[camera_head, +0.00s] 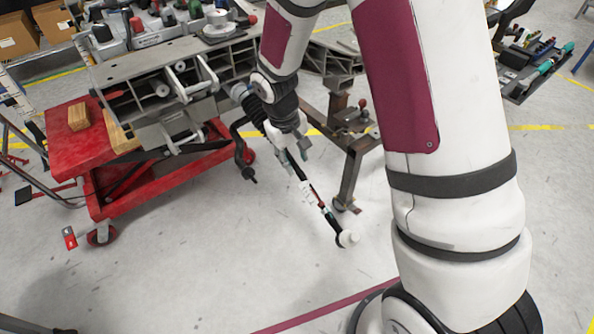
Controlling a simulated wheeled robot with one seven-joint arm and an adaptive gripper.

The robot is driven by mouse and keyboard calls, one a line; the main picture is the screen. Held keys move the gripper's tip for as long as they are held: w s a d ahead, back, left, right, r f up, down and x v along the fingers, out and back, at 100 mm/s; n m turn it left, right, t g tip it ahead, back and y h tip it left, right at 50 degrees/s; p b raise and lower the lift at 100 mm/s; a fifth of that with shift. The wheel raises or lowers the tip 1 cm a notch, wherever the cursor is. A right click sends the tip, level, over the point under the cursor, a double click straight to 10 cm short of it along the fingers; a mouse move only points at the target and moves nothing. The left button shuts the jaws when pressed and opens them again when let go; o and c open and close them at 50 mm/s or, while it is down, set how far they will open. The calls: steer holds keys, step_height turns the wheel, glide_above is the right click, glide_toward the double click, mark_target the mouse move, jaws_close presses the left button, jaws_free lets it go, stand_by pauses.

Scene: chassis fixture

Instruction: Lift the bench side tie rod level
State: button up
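The tie rod (316,199) is a thin dark rod with red and green marks and a pale tag. It slopes down to the right, tilted well off level, to a white rounded end (347,239) that looks to be above the floor. Its upper end runs up behind my gripper toward a black ribbed part beside the bench. My gripper (294,151) points down at the upper part of the rod, with a grey finger showing on each side of it. Whether the fingers touch the rod is too small to tell.
The metal fixture (125,67) rests on a red wheeled cart (66,150) at left. A black curved part (245,160) hangs left of my gripper. A brown metal stand (350,178) stands close to the right of the rod. The floor in front is clear.

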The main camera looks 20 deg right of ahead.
mark_target(297, 167)
steer(key=f, duration=0.3)
steer(key=f+b, duration=0.1)
steer(key=f, duration=0.1)
steer(key=shift+w+d, duration=0.1)
steer(key=shift+d, duration=0.3)
jaws_close()
